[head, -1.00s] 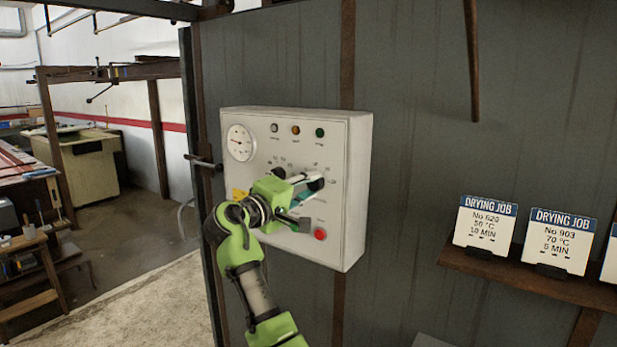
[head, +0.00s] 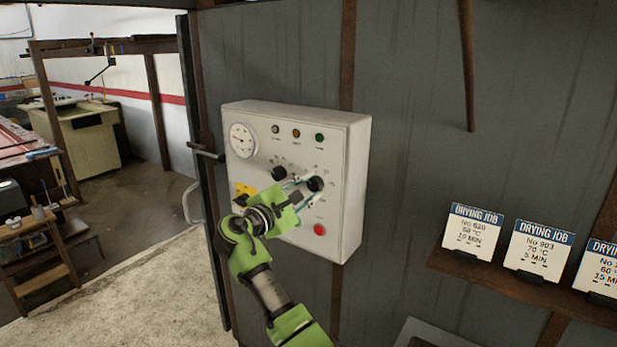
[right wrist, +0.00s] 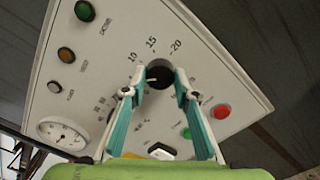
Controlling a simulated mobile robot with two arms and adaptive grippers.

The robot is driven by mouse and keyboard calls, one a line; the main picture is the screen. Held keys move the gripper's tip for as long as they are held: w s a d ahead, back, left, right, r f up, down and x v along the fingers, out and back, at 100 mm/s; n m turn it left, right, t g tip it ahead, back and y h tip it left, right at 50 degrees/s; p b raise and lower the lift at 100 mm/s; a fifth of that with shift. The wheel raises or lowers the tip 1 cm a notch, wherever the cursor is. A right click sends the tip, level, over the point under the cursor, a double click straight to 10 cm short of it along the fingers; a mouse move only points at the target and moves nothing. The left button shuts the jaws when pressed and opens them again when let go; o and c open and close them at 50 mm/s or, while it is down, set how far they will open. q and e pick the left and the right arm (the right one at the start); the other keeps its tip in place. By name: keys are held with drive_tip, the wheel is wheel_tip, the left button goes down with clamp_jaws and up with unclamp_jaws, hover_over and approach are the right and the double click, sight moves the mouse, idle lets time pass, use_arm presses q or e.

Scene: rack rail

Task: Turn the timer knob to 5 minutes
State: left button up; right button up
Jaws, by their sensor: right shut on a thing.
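The timer knob (head: 316,184) is the black right-hand knob of two on the pale control box (head: 349,190). My right gripper (head: 304,190) is shut on this knob, with the box face in front of it. In the right wrist view, the knob (right wrist: 159,75) sits between the two teal-padded fingertips. The numbers 10, 15 and 20 show around its far side. A small white mark shows on the knob's left part, but I cannot read the exact setting. My left gripper is not in view.
A second black knob (head: 279,174) sits left of the held one, below a round gauge (head: 242,141). A red button (head: 320,230) is below. Drying job cards (head: 541,250) stand on a shelf (head: 500,281) at the right.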

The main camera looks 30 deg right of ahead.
drive_tip(key=shift+r+n+p, duration=0.25)
drive_tip(key=shift+n+p, duration=0.6)
drive_tip(key=shift+n, duration=0.05)
drive_tip(key=o, duration=1.1)
drive_tip(key=shift+d+f, duration=0.15)
drive_tip(key=shift+f, duration=0.05)
drive_tip(key=v, duration=1.2)
drive_tip(key=shift+f, duration=0.1)
